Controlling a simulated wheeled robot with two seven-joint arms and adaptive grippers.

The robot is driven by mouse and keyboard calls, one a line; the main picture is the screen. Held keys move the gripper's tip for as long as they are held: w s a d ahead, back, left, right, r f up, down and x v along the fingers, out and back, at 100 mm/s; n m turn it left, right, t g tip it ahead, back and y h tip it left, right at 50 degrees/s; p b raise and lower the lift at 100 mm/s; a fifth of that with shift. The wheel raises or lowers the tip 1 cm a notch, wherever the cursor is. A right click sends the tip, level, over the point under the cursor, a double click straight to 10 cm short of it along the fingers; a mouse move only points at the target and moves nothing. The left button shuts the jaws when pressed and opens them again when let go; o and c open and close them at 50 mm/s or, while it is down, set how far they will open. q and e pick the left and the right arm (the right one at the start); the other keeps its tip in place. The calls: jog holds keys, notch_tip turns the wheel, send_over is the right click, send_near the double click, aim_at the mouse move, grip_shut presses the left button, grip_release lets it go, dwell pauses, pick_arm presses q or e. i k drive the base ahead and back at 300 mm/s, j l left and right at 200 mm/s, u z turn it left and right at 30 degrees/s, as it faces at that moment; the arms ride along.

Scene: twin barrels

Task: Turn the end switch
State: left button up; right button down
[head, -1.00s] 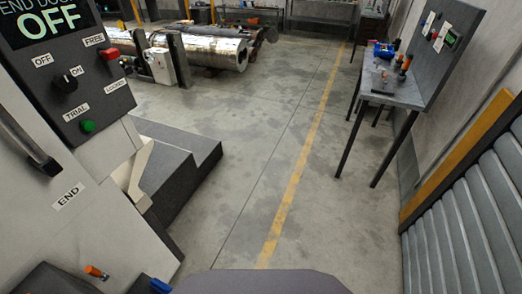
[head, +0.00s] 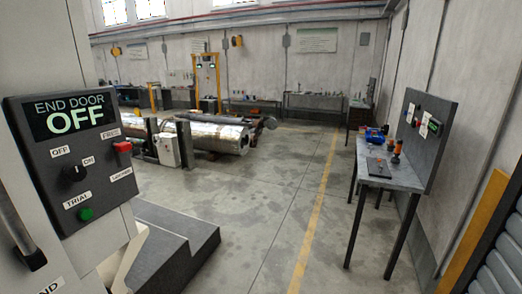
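The end door control panel (head: 78,165) is a dark box at the left of the head view. Its display (head: 68,116) reads "END DOOR OFF". Below it is a black rotary switch (head: 73,174) between the labels OFF and ON. A red switch (head: 122,148) sits at the panel's right, between the labels FREE and LOCKED. A green button (head: 86,214) sits at the bottom, by the label TRIAL. Neither of my grippers shows in this view.
A grey stepped block (head: 165,245) stands below the panel. A table (head: 395,178) with small items and an upright board stands at the right. Metal barrels (head: 215,137) lie further back. The concrete floor between, with a yellow line (head: 318,215), is clear.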

aim_at(74, 172)
jog(key=k+u, duration=0.1)
jog(key=u, duration=1.15)
